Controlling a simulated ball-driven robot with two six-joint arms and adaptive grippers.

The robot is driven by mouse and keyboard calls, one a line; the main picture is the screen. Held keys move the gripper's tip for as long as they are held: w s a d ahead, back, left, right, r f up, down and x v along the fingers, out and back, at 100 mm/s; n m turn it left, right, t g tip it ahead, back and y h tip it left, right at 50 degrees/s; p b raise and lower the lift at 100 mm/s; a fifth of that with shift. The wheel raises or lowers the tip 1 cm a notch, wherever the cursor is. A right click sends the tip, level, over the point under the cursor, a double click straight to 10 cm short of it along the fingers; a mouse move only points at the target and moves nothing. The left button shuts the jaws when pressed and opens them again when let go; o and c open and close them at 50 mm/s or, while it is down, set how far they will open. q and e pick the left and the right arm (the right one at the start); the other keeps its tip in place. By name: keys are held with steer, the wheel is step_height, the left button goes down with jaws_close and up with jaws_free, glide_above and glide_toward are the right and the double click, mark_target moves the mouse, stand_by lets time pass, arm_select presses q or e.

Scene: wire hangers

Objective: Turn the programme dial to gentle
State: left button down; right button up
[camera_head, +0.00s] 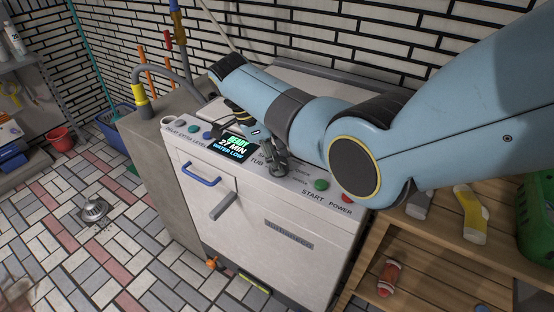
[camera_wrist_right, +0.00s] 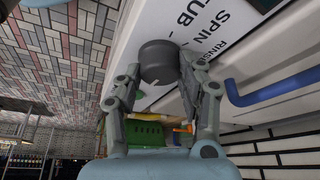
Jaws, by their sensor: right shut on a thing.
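The washing machine (camera_head: 235,230) stands against the tiled wall with its control panel along the front top edge. My right gripper (camera_head: 275,158) reaches down onto the panel, right of the lit display (camera_head: 236,146). In the right wrist view, my right gripper (camera_wrist_right: 160,75) is shut on a dark grey round dial (camera_wrist_right: 158,60), one finger on each side. Printed words "SPIN", "TUB" and "RINSE" show around the dial; "GENTLE" is not clearly readable. The dial's pointer mark is not visible. The display reads "READY", "27 MIN" and "WATER LOW". My left gripper is not in view.
A green button (camera_head: 321,184) labelled START and a red button (camera_head: 347,197) labelled POWER sit right of the gripper. A blue handle (camera_head: 201,175) is on the machine's front. A wooden shelf (camera_head: 440,250) with socks stands at the right.

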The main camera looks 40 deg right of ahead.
mark_target(265, 169)
steer(key=shift+m, duration=0.5)
steer(key=o, duration=1.1)
steer(key=shift+o, duration=0.2)
steer(key=v, duration=0.7)
steer(key=shift+w+r, duration=0.2)
